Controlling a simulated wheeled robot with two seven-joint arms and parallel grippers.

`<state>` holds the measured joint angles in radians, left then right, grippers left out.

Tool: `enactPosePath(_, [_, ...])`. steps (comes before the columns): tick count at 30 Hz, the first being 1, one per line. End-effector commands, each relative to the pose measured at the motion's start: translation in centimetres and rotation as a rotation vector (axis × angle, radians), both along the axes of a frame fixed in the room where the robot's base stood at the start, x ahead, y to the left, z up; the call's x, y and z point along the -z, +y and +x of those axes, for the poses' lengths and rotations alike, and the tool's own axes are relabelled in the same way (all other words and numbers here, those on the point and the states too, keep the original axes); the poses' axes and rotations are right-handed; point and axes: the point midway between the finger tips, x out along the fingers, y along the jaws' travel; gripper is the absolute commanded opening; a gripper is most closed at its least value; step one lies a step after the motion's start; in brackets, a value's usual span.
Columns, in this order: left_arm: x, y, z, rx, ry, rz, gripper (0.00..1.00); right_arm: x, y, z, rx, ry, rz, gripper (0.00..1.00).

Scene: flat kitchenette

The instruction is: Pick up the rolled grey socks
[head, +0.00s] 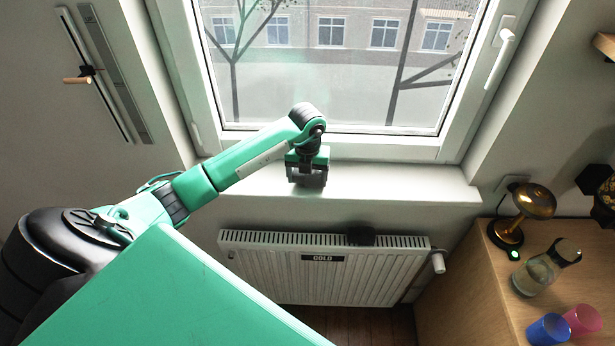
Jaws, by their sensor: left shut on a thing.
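My left gripper (307,182) hangs fingers-down over the white windowsill (400,185). It is shut on a small grey thing, most likely the rolled grey socks (307,173), which show only as a little patch between the dark fingers. The fingers and palm hide most of it. I cannot tell whether it touches the sill. My right gripper is not in view.
Below the sill is a white radiator (270,265) with a sign reading COLD (322,258) and a dark soft-looking thing (361,236) on top. A wooden counter (470,300) at right bears a brass lamp (534,202), a glass carafe (535,275), a blue cup (548,330) and a pink cup (583,320).

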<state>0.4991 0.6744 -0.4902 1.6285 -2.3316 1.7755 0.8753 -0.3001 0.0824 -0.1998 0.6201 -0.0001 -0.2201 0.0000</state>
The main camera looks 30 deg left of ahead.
Motion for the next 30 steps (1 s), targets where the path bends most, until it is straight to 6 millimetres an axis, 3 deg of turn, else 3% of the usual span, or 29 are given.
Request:
enactPosePath(5, [-0.3, -0.1, -0.2, 0.001, -0.004, 0.002, 0.55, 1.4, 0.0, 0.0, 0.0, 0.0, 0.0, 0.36])
enactPosePath(15, [-6.8, -0.1, -0.2, 0.0, -0.007, 0.002, 0.55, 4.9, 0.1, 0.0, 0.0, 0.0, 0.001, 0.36])
enactPosePath(23, [-6.3, -3.2, -5.4, 0.005, -0.001, 0.002, 0.55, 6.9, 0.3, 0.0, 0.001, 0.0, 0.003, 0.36])
enactPosePath(30, [-6.6, -6.8, -11.2, 0.007, -0.003, 0.003, 0.55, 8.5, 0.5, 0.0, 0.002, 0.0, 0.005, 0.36])
